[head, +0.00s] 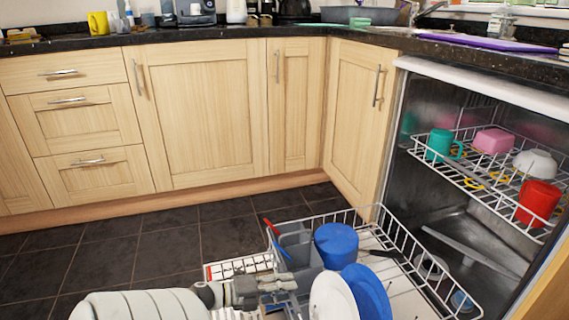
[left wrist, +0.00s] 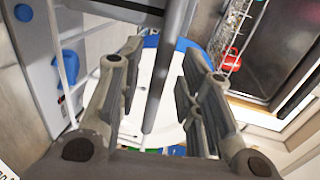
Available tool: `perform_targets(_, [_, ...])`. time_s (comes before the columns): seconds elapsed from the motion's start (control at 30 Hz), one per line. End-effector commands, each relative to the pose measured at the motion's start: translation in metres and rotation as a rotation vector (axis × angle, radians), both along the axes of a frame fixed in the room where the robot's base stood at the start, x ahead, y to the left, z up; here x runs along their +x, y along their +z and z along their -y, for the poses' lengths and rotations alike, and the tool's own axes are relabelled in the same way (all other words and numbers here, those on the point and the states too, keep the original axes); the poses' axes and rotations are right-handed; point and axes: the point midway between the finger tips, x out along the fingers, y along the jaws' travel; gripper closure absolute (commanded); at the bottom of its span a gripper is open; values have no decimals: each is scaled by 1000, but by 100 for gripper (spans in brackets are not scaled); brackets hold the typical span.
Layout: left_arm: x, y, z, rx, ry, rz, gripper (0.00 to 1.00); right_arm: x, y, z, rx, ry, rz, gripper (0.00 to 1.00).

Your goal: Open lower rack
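The lower rack (head: 404,233) is a white wire basket standing out in front of the open dishwasher. It holds a blue cup-like dish (head: 335,245), a white plate (head: 332,299), a blue plate (head: 368,292) and a grey cutlery basket (head: 293,243). My left gripper (head: 283,285) is at the rack's near left side, beside the cutlery basket. In the left wrist view its fingers (left wrist: 160,72) are apart. A grey bar (left wrist: 168,70) runs between them, with a white plate behind; contact cannot be told. My right gripper is not in view.
The upper rack (head: 470,188) inside the dishwasher holds a teal mug (head: 440,145), a pink dish (head: 493,140), a white bowl (head: 535,163) and a red cup (head: 538,201). Wooden cabinets (head: 205,115) line the back. The dark tiled floor (head: 165,240) at left is clear.

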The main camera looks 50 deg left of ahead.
Motion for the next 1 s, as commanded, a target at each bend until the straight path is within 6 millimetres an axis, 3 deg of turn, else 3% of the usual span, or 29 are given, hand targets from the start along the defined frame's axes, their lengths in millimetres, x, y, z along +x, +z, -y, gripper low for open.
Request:
perform_targets(0.6, [-97, 19, -34, 0, 0, -2, 67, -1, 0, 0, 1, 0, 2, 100])
perform_targets(1.0, [-109, 23, -38, -1, 0, 0, 67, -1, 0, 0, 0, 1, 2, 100])
